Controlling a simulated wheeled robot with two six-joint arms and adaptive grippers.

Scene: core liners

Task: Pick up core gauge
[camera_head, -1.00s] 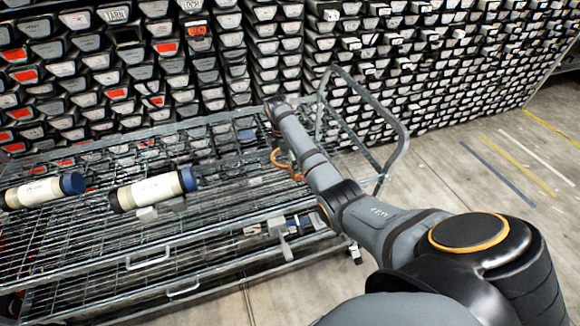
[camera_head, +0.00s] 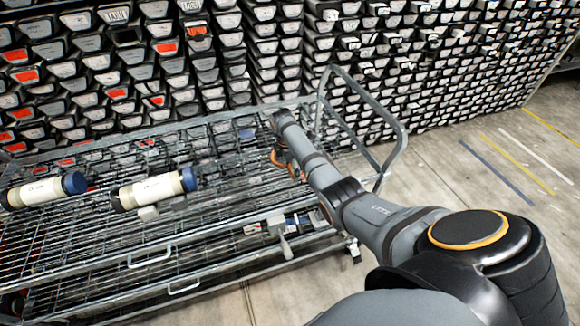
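My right arm reaches in from the lower right over the wire cart, its far end (camera_head: 283,116) above the cart's right part. An orange curved piece and dark parts (camera_head: 283,160) show just left of the forearm; my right gripper cannot be made out clearly there. A grey caliper-like tool (camera_head: 284,245), which may be the core gauge, lies among small blue and orange parts at the cart's front right, below and apart from the arm's end. My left gripper is out of view.
Two white cylinders with blue ends, one at left (camera_head: 45,191) and one at centre left (camera_head: 153,190), lie on the wire cart (camera_head: 75,240). A bent rail (camera_head: 398,150) stands at the cart's right end. Stacked core trays (camera_head: 440,70) fill the back. Floor at right is clear.

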